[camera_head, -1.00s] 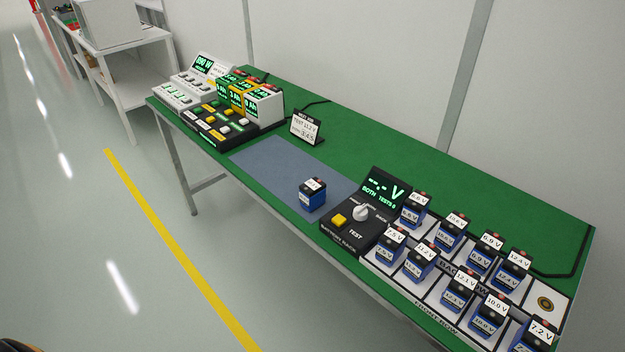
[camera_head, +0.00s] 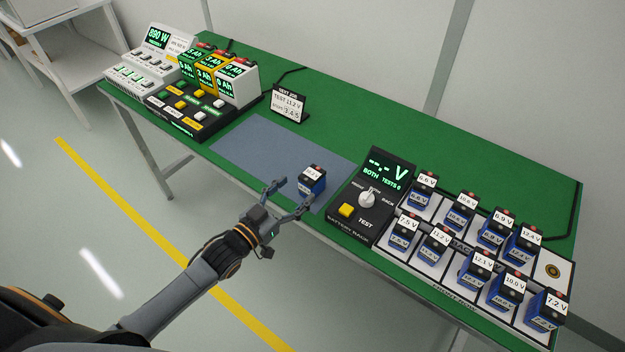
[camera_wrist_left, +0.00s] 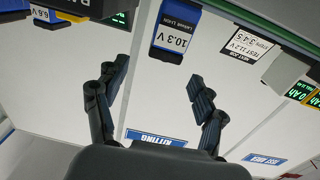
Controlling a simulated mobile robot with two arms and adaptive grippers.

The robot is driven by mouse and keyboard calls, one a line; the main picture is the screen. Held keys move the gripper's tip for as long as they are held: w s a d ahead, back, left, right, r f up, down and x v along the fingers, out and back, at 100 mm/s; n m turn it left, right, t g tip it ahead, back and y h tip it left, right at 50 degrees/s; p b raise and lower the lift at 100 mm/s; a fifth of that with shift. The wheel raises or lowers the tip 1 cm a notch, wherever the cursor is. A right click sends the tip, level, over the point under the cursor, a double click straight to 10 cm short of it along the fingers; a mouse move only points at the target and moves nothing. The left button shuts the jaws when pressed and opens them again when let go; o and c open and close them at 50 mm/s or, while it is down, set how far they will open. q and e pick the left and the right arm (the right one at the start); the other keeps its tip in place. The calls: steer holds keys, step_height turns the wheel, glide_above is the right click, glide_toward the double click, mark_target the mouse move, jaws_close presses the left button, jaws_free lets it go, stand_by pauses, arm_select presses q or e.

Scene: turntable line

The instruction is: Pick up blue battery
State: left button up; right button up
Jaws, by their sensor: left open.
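A blue battery (camera_head: 312,181) with a dark top and a white label stands alone on the grey-blue mat (camera_head: 262,150) on the green table. In the left wrist view the battery (camera_wrist_left: 175,32) appears upside down, its label reading 10.3 V. My left gripper (camera_head: 291,194) is open and empty, at the mat's front edge just short of the battery. Its fingers point toward the battery. In the left wrist view the open fingers (camera_wrist_left: 154,90) lie to either side below the battery, with a gap between. My right gripper is not in view.
A black tester (camera_head: 370,200) stands right of the mat. Beyond it a rack holds several blue batteries (camera_head: 480,265) in two rows. A small sign (camera_head: 289,103) stands behind the mat. Devices with lit displays (camera_head: 205,80) fill the table's left end. The mat's left part is clear.

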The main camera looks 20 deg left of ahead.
mark_target(312, 173)
arm_select(q)
steer(key=shift+x, duration=1.2)
steer(key=shift+w, duration=0.45)
steer(key=x, duration=0.1)
steer(key=p+x, duration=0.1)
steer(key=x, duration=0.2)
steer(key=shift+w+d+f, duration=0.1)
steer(key=shift+w+f, duration=0.2)
steer(key=shift+w, duration=0.05)
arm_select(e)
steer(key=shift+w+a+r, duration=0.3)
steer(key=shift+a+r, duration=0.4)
arm_select(q)
steer(key=shift+c, duration=1)
jaws_close()
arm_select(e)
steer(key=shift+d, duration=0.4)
arm_select(q)
steer(key=shift+r, duration=0.2)
